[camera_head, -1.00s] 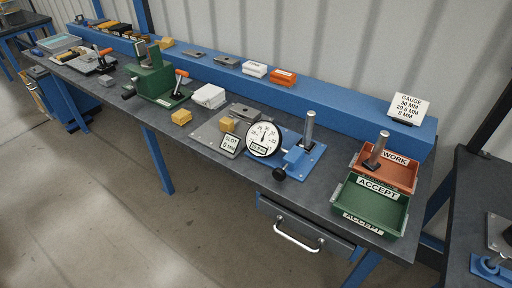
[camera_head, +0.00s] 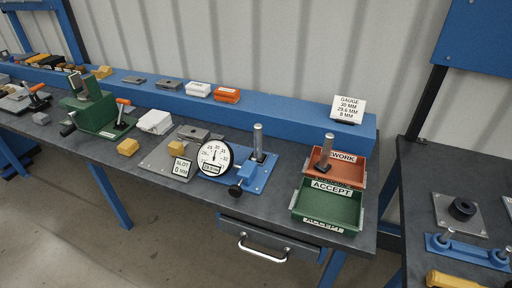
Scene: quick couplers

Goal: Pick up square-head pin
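No pin is labelled as the square-head pin, and the heads are too small to tell for sure. One grey metal pin (camera_head: 327,148) stands slightly tilted in the orange rework tray (camera_head: 352,171), with a dark, flat, roughly square part at its lower end. Another grey upright post (camera_head: 258,140) stands on the blue dial gauge fixture (camera_head: 262,177). My gripper is not in view.
The green accept tray (camera_head: 337,209) sits in front of the orange one at the bench's right end. A dial gauge (camera_head: 214,157) faces forward. A second table (camera_head: 420,190) stands at right, past a gap, with a blue fixture (camera_head: 470,250) and a yellow object (camera_head: 452,280).

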